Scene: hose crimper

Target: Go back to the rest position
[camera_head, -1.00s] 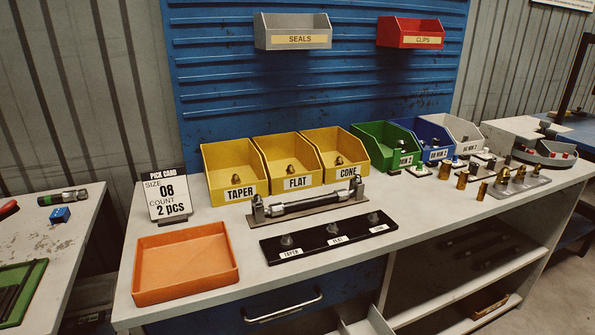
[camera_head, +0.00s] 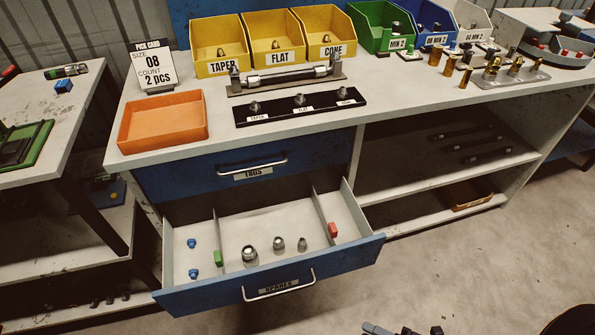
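A dark part, probably the tip of my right gripper (camera_head: 403,329), just enters at the bottom edge, over the floor and right of the open drawer. Most of it is cut off, so I cannot tell whether its fingers are open or shut. A black piece at the lower right corner seems to be part of my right arm. My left gripper is not in view. The lower drawer (camera_head: 345,248), labelled SPARES, stands pulled out. It holds blue pieces (camera_head: 191,243), a green block (camera_head: 218,259), three metal fittings (camera_head: 278,244) and a red block (camera_head: 333,230).
The upper TAGS drawer (camera_head: 200,178) is shut. On the bench are an empty orange tray (camera_head: 162,121), a pick card (camera_head: 152,66), a black labelled strip (camera_head: 330,110), a hose in a holder (camera_head: 285,80) and several bins (camera_head: 280,40). Open floor (camera_head: 470,260) lies to the right.

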